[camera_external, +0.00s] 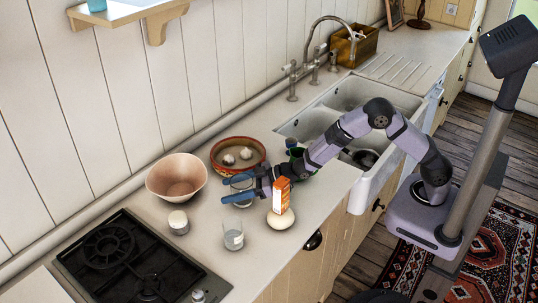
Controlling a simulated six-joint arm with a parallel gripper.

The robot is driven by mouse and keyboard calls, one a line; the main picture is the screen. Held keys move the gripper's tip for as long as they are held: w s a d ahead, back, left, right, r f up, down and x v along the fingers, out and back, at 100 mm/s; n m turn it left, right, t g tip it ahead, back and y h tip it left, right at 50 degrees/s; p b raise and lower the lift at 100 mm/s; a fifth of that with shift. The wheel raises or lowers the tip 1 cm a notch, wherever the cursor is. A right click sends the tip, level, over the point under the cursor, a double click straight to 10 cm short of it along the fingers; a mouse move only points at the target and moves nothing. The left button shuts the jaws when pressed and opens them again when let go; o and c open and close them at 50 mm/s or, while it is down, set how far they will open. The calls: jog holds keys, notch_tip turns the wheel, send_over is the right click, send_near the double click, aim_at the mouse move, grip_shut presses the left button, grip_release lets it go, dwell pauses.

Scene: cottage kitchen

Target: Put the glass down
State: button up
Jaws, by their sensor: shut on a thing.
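My gripper (228,190) reaches left over the counter with its blue fingers shut around a clear glass (242,184). The fingers partly cover the glass, and I cannot tell whether its base touches the counter. It appears roughly upright. A second clear glass (233,236) stands upright on the counter, nearer the camera and apart from my gripper.
Around my gripper are a pink bowl (177,175), a brown dish (217,163) with garlic, a small white jar (179,222), an orange carton (280,190) and a pale round object (281,219). The stove (130,262) is front left; the sink (345,95) is behind.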

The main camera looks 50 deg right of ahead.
jog(key=o, duration=1.3)
jog(key=shift+c, duration=0.2)
jog(key=shift+r, duration=0.1)
jog(key=shift+r, duration=0.1)
jog(key=b+v, duration=0.2)
jog(key=v, duration=1)
